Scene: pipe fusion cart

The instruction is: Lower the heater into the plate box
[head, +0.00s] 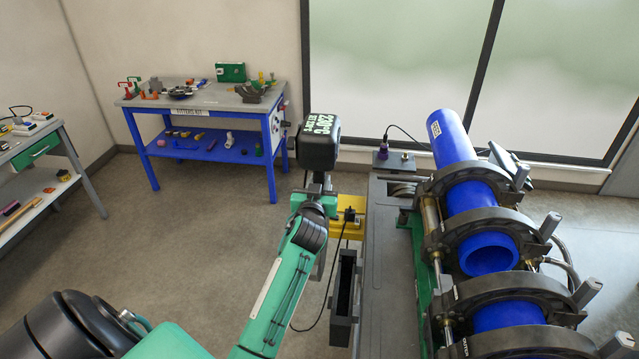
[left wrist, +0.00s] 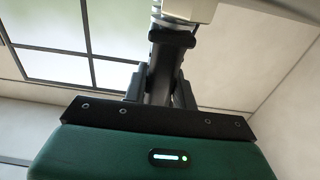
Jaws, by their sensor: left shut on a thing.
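The heater (head: 318,148) shows as a dark block with white lettering on top, held up in the middle of the head view. My left gripper (head: 317,188) is just below it, shut on its lower part. In the left wrist view, the gripper's fingers (left wrist: 165,70) reach up to a dark grip under a pale part of the heater (left wrist: 185,10). The plate box (head: 345,280) is a narrow, dark, open-topped box beside the cart. The heater is apart from the box, farther up in the picture. The heater's plate cannot be made out. My right gripper is not in view.
The grey cart (head: 385,270) carries blue pipes (head: 455,145) in dark clamps at right. A yellow bracket (head: 347,229) stands beyond the box, and a black cable (head: 322,303) loops beside it. A blue workbench (head: 205,97) stands at the back left. Floor between is clear.

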